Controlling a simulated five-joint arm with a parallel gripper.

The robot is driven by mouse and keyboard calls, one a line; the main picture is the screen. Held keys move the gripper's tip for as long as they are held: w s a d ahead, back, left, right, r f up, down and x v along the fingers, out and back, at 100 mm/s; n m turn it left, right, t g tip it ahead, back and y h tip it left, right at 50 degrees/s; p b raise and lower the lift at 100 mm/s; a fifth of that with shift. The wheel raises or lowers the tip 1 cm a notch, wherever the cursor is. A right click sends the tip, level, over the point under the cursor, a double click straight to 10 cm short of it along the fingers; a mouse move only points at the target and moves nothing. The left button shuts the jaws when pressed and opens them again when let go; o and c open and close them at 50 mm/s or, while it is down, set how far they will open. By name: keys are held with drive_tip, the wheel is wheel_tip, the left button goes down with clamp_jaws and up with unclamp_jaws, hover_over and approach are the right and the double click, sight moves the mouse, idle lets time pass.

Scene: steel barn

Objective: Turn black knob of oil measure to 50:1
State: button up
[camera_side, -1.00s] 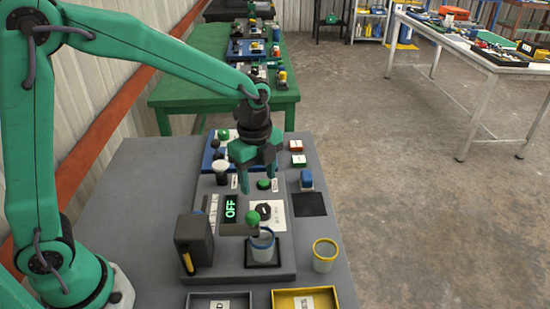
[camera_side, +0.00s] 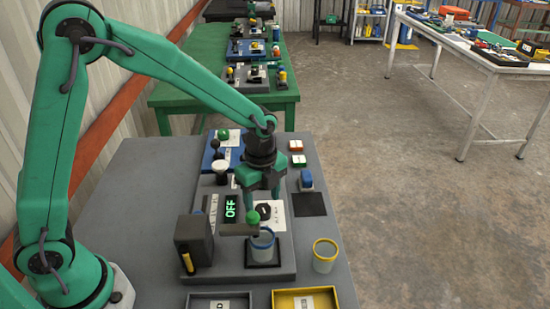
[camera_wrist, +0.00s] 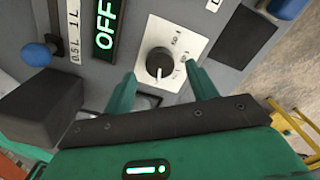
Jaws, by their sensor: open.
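The black knob (camera_wrist: 159,63) sits on a white label plate (camera_wrist: 188,47) on the grey panel. A white mark on the knob points toward the bottom of the wrist view; the plate's small print is too blurred to read. The knob also shows in the side view (camera_side: 264,211), just below my gripper. My gripper (camera_wrist: 160,82) is open, with one fingertip on each side of the knob in the wrist view and no visible contact. In the side view my gripper (camera_side: 263,197) points down over the panel. A display (camera_wrist: 105,27) left of the knob reads OFF in green.
A dark box (camera_side: 193,240) stands to the left. A yellow-rimmed cup (camera_side: 325,256) stands at the right. A black pad (camera_side: 310,204) lies right of the plate.

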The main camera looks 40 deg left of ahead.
sight(263, 212)
drive_tip(key=shift+f, duration=1.25)
drive_tip(key=c, duration=1)
